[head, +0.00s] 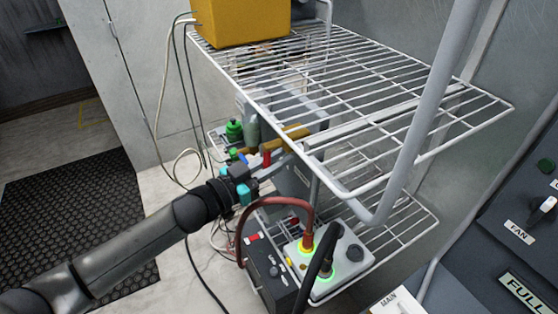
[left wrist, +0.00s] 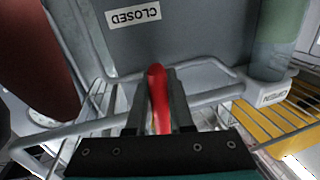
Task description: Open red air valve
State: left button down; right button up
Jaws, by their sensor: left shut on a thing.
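The red air valve's handle (head: 266,158) shows as a small red piece among the fittings under the wire shelf. In the left wrist view the red handle (left wrist: 158,90) stands between the two fingers of my left gripper (left wrist: 160,105), which is shut on it. In the head view my left gripper (head: 264,168) reaches in from the left at the shelf's edge. A CLOSED label (left wrist: 133,14) is upside down on the grey panel. Another label (left wrist: 274,98), seemingly OPEN, is to the right. The valve's body is largely hidden. My right gripper is out of view.
A white wire rack (head: 400,95) overhangs the valve, with a yellow box (head: 240,20) on top. A grey box with glowing connectors (head: 330,262) and thick hoses is below. A control panel with a FAN switch (head: 545,207) is at right.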

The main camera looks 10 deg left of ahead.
pick_arm(q)
jog(key=shift+w+a+r+m+h+b, duration=0.25)
jog(key=shift+w+m+b, duration=0.15)
jog(key=shift+m, duration=0.65)
jog(key=shift+w+a+r+m+h+b, duration=0.15)
jog(key=shift+w+a+m+b, duration=0.25)
jog(key=shift+m, duration=0.7)
jog(key=shift+w+a+r+m+h+b, duration=0.1)
jog(key=shift+w+r+m+h+b, duration=0.25)
jog(key=shift+m, duration=0.7)
jog(key=shift+s+f, duration=0.1)
jog(key=c, duration=0.8)
grip_release()
jog(key=shift+b+v, duration=1.05)
jog(key=shift+v, duration=6.6)
